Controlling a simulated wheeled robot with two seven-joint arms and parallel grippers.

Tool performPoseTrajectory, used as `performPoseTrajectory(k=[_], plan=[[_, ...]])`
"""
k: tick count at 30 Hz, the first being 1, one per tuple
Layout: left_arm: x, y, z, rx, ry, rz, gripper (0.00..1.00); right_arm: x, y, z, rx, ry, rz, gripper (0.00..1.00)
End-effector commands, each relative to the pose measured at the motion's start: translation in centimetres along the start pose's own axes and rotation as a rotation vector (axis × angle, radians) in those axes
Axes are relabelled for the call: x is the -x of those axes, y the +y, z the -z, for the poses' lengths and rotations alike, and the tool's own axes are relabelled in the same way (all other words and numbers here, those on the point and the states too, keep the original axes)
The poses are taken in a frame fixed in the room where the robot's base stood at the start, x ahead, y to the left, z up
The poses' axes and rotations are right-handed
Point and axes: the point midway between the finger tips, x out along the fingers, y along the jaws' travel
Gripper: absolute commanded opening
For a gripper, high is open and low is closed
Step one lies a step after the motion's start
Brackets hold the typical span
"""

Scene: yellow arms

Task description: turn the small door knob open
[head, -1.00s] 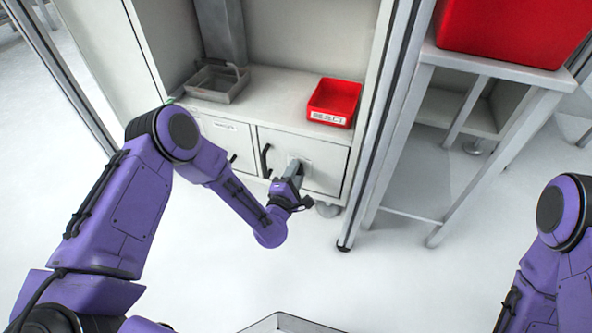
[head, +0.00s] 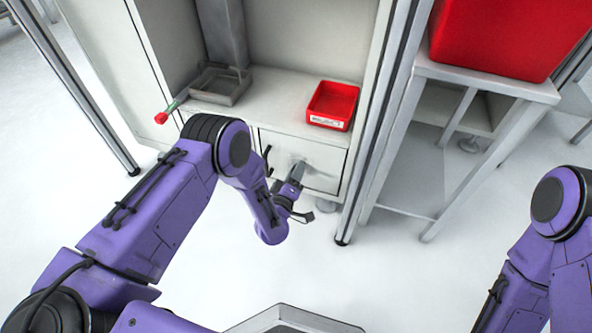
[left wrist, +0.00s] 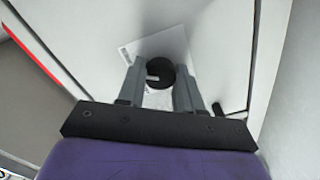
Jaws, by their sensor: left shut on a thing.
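The small door knob (left wrist: 160,72) is a dark round knob on a pale door, seen in the left wrist view between the two grey fingers. A tilted pale plate or label (left wrist: 178,48) lies behind it. My left gripper (left wrist: 160,80) is shut on the knob, one finger on each side. In the head view, my left gripper (head: 298,170) is at the front of the right-hand lower cabinet door (head: 325,165) and hides the knob. The door looks closed. My right arm shows at the right edge; its gripper is out of view.
A black bar handle (head: 267,160) is left of the gripper. A red bin (head: 333,104) and a grey tray (head: 220,86) stand on the cabinet shelf above. A metal post (head: 376,110) and a side table (head: 490,85) are to the right.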

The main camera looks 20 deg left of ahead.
Motion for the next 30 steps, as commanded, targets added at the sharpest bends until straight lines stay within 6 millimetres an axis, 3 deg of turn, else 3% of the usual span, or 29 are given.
performPoseTrajectory(k=[12, 30], plan=[[0.0, 0.0, 0.1, -0.223, 0.001, 0.001, 0.04, 0.8, -0.2, 1.1, -0.077, 0.086, -0.002, 0.43], [0.0, -0.1, 0.0, -0.27, 0.001, 0.001, 0.04, 0.8, -0.3, 1.3, -0.093, 0.103, -0.002, 0.43]])
